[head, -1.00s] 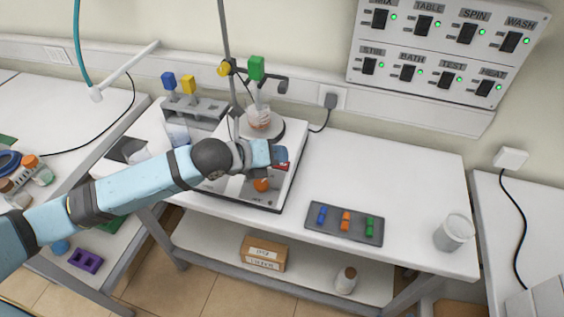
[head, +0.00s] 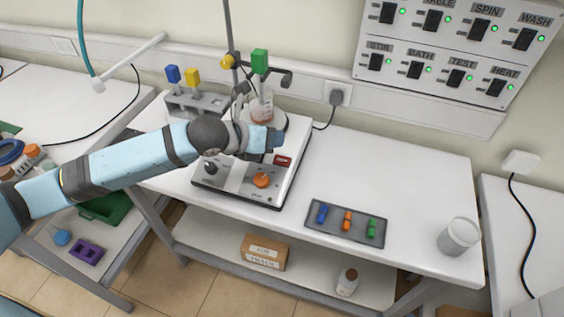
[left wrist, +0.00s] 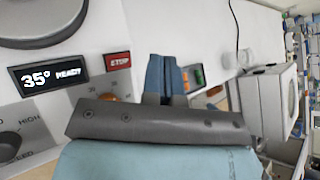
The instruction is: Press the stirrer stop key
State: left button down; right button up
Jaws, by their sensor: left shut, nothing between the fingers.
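The stirrer (head: 225,182) is a white box with a round plate on top, standing on the middle table. Its red stop key (head: 283,160) is on the front panel and reads STOP in the left wrist view (left wrist: 118,61). Beside it there, a dark display (left wrist: 48,77) reads 35° READY. My left gripper (head: 277,139) is shut and empty, just behind the key in the head view. In the left wrist view its blue fingers (left wrist: 166,75) are together, to the right of the key and apart from it in the picture. My right gripper is not in view.
An orange knob (head: 261,180) and a black knob (head: 210,168) sit on the stirrer front. A beaker (head: 262,107) stands on its plate under a clamp stand. A dark tray (head: 312,232) with coloured pieces and a cup (head: 459,237) lie right. Table between is clear.

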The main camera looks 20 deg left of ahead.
pick_arm(q)
jog(key=b, duration=0.5)
send_over(279, 163)
jog(key=s, duration=0.1)
notch_tip(279, 163, down, 5)
jog(key=shift+s+f, duration=0.15)
jog(key=shift+f, duration=0.05)
jog(key=shift+w+f, duration=0.45)
jog(key=shift+f, duration=0.4)
jog(key=shift+f, duration=0.1)
dwell(0.5)
jog(key=shift+w+f, duration=0.2)
jog(key=shift+f, duration=0.1)
jog(key=shift+w+f, duration=0.1)
jog(key=shift+f, duration=0.3)
dwell(0.8)
jog(key=shift+r, duration=0.1)
jog(key=shift+s+r+p, duration=0.3)
jog(key=shift+r+p, duration=0.4)
jog(key=shift+p, duration=0.2)
